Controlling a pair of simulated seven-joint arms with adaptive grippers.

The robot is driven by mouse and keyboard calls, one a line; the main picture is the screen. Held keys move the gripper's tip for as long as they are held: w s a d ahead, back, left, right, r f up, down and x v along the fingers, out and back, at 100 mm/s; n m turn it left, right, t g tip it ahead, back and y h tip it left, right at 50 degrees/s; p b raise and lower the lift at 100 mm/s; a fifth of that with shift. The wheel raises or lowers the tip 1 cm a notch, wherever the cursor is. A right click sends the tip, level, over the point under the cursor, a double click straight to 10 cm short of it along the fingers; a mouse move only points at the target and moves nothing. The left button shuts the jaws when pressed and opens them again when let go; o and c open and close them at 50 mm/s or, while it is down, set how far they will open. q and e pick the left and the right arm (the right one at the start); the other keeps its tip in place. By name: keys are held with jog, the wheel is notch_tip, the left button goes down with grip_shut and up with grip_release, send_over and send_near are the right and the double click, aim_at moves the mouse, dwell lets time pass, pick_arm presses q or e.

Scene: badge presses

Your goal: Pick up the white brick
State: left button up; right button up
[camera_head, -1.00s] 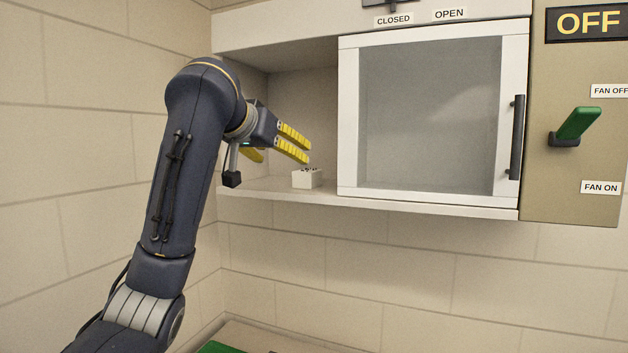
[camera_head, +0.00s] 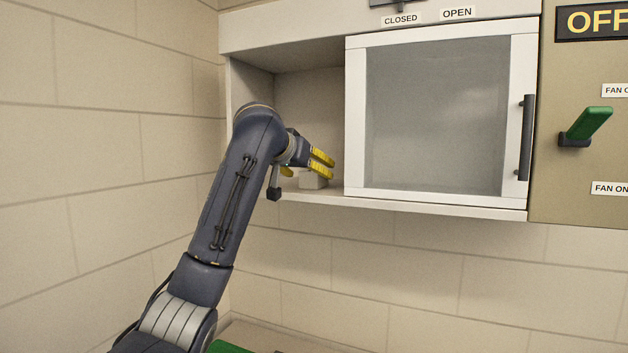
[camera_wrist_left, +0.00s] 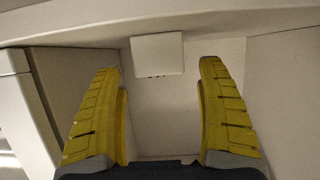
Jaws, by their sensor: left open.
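The white brick (camera_head: 314,182) sits on the cabinet's shelf, in the open left part beside the glass door. My left gripper (camera_head: 330,167) is open, and its yellow fingers cover the upper part of the brick in the head view. In the left wrist view the white brick (camera_wrist_left: 157,54) shows in the gap between the spread fingertips of the left gripper (camera_wrist_left: 159,67), with clear room on both sides. Small dark marks show along one edge of the brick. I cannot tell whether any finger touches it. My right gripper is not in view.
The white-framed glass door (camera_head: 436,120) covers the cabinet to the right of the brick. The cabinet's side wall stands close on the left. A panel with a green lever (camera_head: 588,124) is at the far right. A green thing (camera_head: 228,347) shows at the bottom edge.

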pick_arm(q)
jog(key=shift+x, duration=2.25)
jog(key=shift+w, duration=0.1)
jog(key=shift+c, duration=0.2)
jog(key=c, duration=1.3)
